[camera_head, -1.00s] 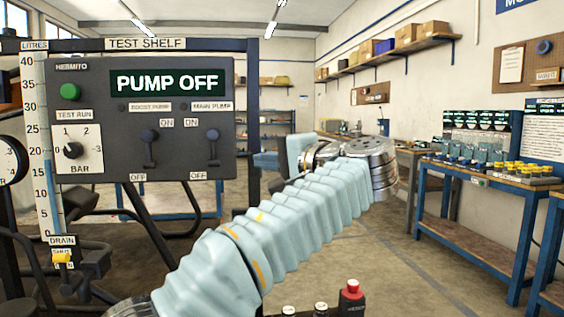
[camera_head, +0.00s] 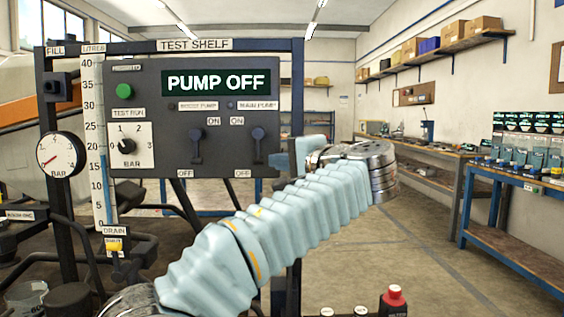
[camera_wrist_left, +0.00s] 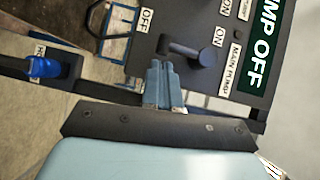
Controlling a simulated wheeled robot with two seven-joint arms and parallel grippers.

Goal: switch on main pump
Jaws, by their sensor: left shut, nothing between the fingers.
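The dark control panel (camera_head: 222,160) shows "PUMP OFF" on its display (camera_head: 216,81). The main pump switch (camera_head: 258,146) is a dark lever at the panel's right side, between an ON and an OFF label. It also shows in the wrist view (camera_wrist_left: 192,52); its exact position is hard to tell. My left gripper (camera_head: 272,160) points left at the panel's lower right corner. In the wrist view its light-blue fingers (camera_wrist_left: 160,66) are together and empty, close to the main pump lever; I cannot tell whether they touch it. My right gripper is not in view.
The boost pump switch (camera_head: 197,147) is left of the main one. A green test-run button (camera_head: 124,91), a bar dial (camera_head: 128,146) and a yellow drain handle (camera_head: 114,245) lie further left. A blue-framed bench (camera_head: 520,180) is at right.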

